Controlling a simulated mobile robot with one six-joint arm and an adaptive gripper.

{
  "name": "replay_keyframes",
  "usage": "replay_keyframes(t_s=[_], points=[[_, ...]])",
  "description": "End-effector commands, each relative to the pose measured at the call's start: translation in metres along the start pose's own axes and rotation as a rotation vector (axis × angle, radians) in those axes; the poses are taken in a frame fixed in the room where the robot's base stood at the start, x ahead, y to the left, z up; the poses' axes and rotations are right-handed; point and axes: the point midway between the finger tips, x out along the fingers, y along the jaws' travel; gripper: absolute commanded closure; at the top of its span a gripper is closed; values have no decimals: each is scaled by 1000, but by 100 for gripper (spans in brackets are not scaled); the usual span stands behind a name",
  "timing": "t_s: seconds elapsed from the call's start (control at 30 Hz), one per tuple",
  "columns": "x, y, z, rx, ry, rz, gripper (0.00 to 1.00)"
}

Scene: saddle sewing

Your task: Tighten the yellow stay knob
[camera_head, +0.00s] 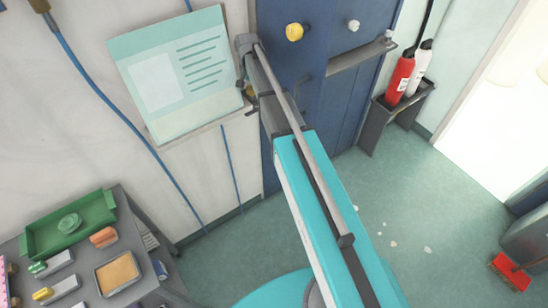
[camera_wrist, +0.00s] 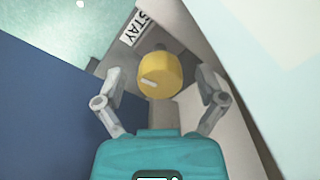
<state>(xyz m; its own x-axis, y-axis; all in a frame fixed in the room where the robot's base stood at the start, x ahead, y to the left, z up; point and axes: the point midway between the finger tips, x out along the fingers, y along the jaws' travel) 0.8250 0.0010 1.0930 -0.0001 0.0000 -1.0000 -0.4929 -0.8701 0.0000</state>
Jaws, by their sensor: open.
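The yellow stay knob (camera_wrist: 160,75) is in the middle of the wrist view, round, with a pale slanted mark on its face. It sits on a grey bracket beside a label reading STAY (camera_wrist: 135,28). My gripper (camera_wrist: 159,82) is open, with one finger on each side of the knob in the picture. Gaps show between the fingers and the knob; I cannot tell how deep the fingers reach around it. In the head view a small yellow part (camera_head: 250,91) shows beside the end of my arm, mostly hidden by it.
A blue door (camera_head: 340,100) carries another yellow knob (camera_head: 294,32) and a white knob (camera_head: 353,25). A pale green board (camera_head: 180,75) stands left of my arm. Fire extinguishers (camera_head: 400,78) stand right. A cart with a green tray (camera_head: 70,225) is lower left. Some floor is open.

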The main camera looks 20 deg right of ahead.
Motion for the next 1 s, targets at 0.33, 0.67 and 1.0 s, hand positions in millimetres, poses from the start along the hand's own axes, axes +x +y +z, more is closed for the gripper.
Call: replay_keyframes(t_s=[0.33,0.67,1.0], points=[[0,1,0,-227,0,0,11],[0,2,0,-442,0,0,11],[0,2,-1,-663,0,0,11]])
